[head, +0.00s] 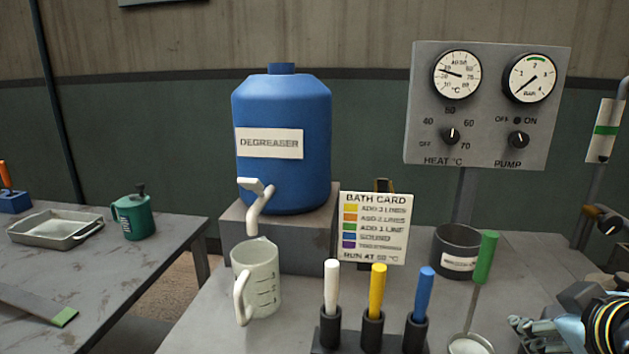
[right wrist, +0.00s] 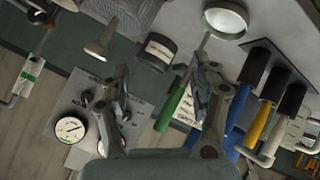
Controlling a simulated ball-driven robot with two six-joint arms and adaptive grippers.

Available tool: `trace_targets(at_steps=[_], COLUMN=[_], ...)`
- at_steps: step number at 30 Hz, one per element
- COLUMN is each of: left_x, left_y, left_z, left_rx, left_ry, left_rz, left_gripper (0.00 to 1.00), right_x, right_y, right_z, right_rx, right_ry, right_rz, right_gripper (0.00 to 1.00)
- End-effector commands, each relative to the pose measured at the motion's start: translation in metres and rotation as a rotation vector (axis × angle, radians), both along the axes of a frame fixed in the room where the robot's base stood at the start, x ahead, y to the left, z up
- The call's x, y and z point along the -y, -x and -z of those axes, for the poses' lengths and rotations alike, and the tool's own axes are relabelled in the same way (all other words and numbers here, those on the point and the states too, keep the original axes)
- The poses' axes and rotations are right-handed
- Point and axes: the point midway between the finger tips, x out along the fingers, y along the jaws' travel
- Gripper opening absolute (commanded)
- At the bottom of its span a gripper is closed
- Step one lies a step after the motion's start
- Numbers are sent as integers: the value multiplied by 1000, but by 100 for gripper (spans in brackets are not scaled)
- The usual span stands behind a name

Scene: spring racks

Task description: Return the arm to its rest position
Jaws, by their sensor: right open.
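My right gripper (head: 535,328) is at the lower right edge of the head view, partly cut off, with its arm coming in from the right. In the right wrist view its two fingers (right wrist: 162,95) stand apart, and I see nothing held between them. In the head view the gripper is to the right of a green-handled ladle (head: 487,257), whose round bowl is at the bottom edge. The ladle's green handle (right wrist: 172,108) also shows near one finger in the wrist view; I cannot tell how close it is. My left gripper is not in view.
A rack of white, yellow (head: 377,290) and blue handles stands at the front. Behind are a dark labelled pot (head: 456,245), a bath card (head: 372,228), a blue degreaser drum (head: 283,135) and a measuring jug (head: 258,275). A gauge panel (head: 485,105) rises at back right.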

Motion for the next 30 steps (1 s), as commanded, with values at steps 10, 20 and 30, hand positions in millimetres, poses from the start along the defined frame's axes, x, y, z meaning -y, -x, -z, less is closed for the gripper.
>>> trace_targets(at_steps=[10,20,30], left_x=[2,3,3], left_y=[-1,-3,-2], left_z=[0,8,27], left_rx=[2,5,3], left_ry=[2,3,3], left_rz=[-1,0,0], left_gripper=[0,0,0], right_x=[-48,-65,-53], right_y=[123,166,164], right_z=[48,106,246], right_rx=[-355,-526,-573], right_ry=[-272,-365,-365], right_rz=[126,183,206], right_gripper=[63,63,63])
